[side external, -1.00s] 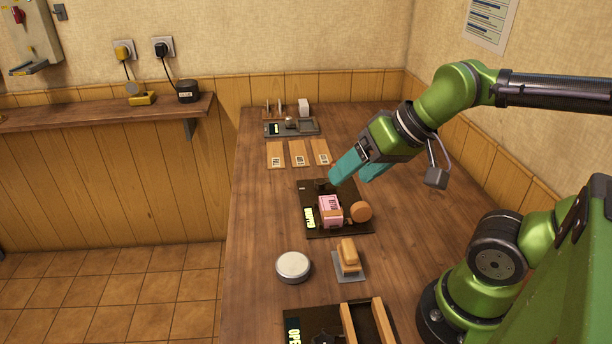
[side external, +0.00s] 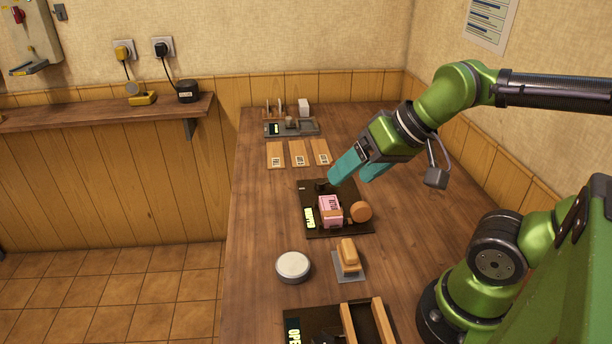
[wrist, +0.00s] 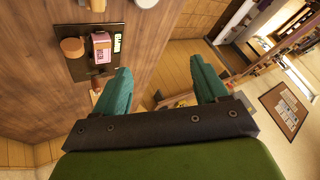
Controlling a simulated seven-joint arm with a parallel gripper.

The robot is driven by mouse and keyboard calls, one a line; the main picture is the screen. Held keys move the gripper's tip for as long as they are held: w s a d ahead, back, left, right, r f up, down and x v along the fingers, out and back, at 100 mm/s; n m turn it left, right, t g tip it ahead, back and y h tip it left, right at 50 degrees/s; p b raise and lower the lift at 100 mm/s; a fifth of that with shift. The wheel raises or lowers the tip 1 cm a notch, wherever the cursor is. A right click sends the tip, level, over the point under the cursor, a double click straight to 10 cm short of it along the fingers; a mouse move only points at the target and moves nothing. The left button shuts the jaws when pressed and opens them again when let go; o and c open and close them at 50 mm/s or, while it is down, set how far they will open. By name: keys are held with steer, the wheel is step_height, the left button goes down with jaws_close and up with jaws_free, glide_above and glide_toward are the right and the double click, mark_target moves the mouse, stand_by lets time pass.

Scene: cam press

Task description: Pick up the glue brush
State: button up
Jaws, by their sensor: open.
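In the wrist view the open fingers (wrist: 160,70) point toward the wall and floor, and the black board (wrist: 78,66) is at the upper left.
Three wooden strips (side external: 298,154) lie behind the board, with a grey tray (side external: 308,130) of small items farther back. A round white-topped tin (side external: 293,266) and a wooden block on a grey plate (side external: 349,254) stand in front. The table's left side is clear.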

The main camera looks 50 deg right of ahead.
steer(key=o, duration=0.4)
steer(key=shift+o, duration=0.2)
steer(key=n+g+h, duration=0.2)
steer(key=n+g, duration=0.5)
steer(key=n, duration=0.6)
glide_above(350, 247)
step_height(350, 247, down, 6)
steer(key=r, duration=0.1)
steer(key=f, duration=1.2)
steer(key=shift+w, duration=0.25)
steer(key=shift+s+f, duration=0.15)
steer(key=shift+f, duration=1.15)
steer(key=shift+s+f, duration=0.1)
steer(key=shift+f, duration=1.2)
